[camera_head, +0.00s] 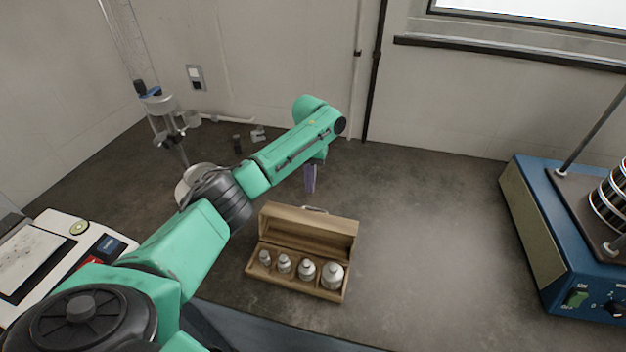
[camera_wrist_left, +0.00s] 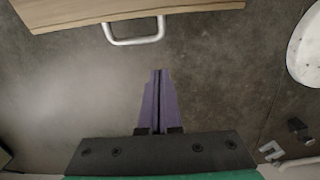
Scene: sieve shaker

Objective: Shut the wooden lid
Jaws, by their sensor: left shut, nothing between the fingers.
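A wooden box (camera_head: 295,285) stands on the bench with its wooden lid (camera_head: 308,225) raised at the back. Several metal weights sit in a row inside it. My left gripper (camera_head: 310,178) is behind the raised lid, fingers pointing down, shut and empty. In the left wrist view my left gripper (camera_wrist_left: 157,75) has its purple fingers together, apart from the lid (camera_wrist_left: 90,10) and its white metal handle (camera_wrist_left: 136,36). The handle's top also shows just above the lid in the head view. My right gripper is not in view.
A blue sieve shaker (camera_head: 560,260) stands at the right. A balance (camera_head: 75,240) is at the left. A stand (camera_head: 165,125) and small items are at the back left. The bench (camera_head: 430,230) between box and shaker is clear.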

